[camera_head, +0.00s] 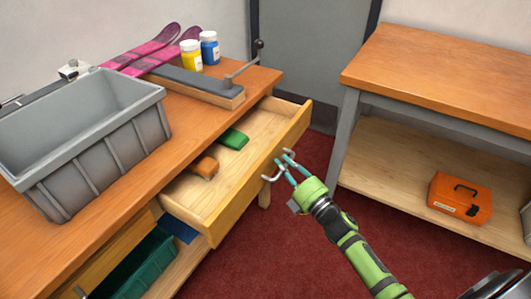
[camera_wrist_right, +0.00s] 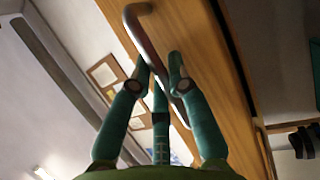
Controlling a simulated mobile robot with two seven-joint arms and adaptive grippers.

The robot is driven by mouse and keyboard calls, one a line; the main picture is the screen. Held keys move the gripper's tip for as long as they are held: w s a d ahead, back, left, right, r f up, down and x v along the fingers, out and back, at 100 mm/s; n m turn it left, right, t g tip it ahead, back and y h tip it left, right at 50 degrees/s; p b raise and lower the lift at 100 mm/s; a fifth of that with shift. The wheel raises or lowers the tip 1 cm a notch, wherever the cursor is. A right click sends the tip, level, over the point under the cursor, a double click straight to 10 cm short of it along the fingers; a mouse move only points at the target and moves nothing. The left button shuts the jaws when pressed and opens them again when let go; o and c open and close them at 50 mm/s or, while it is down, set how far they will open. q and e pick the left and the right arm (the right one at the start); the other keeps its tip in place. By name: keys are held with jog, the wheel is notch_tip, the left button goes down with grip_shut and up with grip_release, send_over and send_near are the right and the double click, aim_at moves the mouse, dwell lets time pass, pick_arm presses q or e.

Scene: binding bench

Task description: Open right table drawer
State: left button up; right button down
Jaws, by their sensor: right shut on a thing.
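The right table drawer (camera_head: 256,160) is pulled out from the wooden bench, and its inside shows. A green block (camera_head: 233,139) and an orange-brown block (camera_head: 204,166) lie in it. The metal handle (camera_head: 268,178) is on the drawer's front face. My right gripper (camera_head: 282,164) is at the handle, with its teal fingers closed around the bar. In the right wrist view the handle (camera_wrist_right: 141,35) runs between the fingers of the gripper (camera_wrist_right: 160,75), close to the wooden drawer front. My left gripper is in neither view.
A grey bin (camera_head: 100,150), a yellow jar (camera_head: 191,56), a blue jar (camera_head: 210,48) and pink skis (camera_head: 145,52) are on the bench. A green crate (camera_head: 137,268) is below. A second table (camera_head: 440,75) with an orange toolbox (camera_head: 460,197) stands right. Red floor (camera_head: 290,245) is open between.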

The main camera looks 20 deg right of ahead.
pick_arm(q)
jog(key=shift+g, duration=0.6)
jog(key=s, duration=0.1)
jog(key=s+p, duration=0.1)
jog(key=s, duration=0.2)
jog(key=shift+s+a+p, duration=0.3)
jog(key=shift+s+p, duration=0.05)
pick_arm(e)
jog(key=s+d, duration=0.8)
jog(key=s, duration=0.2)
jog(key=shift+s+d, duration=0.25)
jog(key=shift+s, duration=0.15)
jog(key=c, duration=1.1)
grip_release()
jog(key=shift+c, duration=0.2)
jog(key=v, duration=1.2)
